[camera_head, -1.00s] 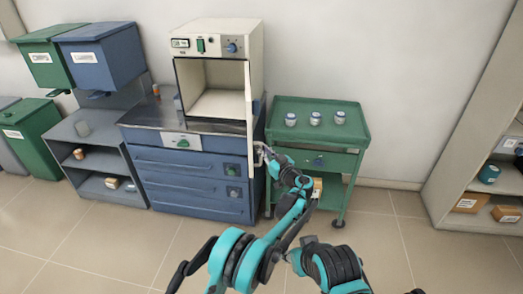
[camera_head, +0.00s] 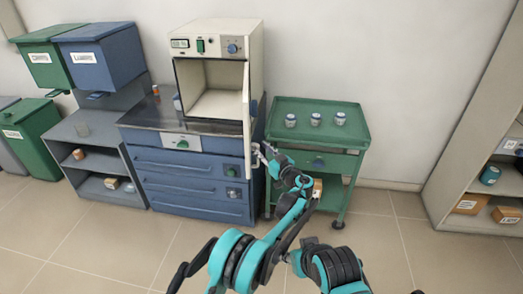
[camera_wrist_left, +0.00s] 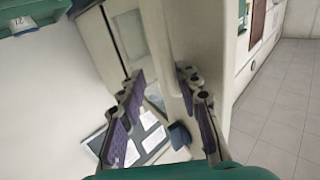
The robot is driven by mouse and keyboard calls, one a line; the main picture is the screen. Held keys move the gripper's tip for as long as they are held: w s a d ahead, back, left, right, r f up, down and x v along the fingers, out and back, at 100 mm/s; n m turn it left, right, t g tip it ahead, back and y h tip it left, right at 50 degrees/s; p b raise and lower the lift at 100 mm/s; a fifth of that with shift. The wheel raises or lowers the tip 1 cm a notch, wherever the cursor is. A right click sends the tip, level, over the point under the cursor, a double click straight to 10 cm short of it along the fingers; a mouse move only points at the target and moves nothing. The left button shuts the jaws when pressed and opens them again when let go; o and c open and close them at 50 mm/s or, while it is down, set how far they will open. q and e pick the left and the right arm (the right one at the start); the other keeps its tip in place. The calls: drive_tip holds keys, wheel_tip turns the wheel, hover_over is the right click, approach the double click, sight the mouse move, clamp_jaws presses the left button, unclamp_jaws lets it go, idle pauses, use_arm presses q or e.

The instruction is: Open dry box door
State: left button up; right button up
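The dry box (camera_head: 217,40) is a cream cabinet on the blue drawer unit. Its door (camera_head: 247,115) stands wide open, jutting forward from the right side, and the pale interior shows. My left gripper (camera_head: 262,153) is beside the lower part of the door, on its right side. In the left wrist view its two fingers (camera_wrist_left: 160,85) are apart, with a pale upright part of the door or its handle between and beyond them. I see no firm clamp on it, and contact is hard to tell.
A green cart (camera_head: 318,133) with several small jars stands close to the right of the arm. The blue drawer unit (camera_head: 185,170) is below the box. Grey shelves (camera_head: 470,140) stand far right. Bins (camera_head: 100,60) hang at left. The floor in front is clear.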

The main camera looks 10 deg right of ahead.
use_arm(q)
wheel_tip(320, 180, up, 10)
idle(0.4)
drive_tip(key=shift+s+f, duration=0.1)
drive_tip(key=shift+f, duration=0.05)
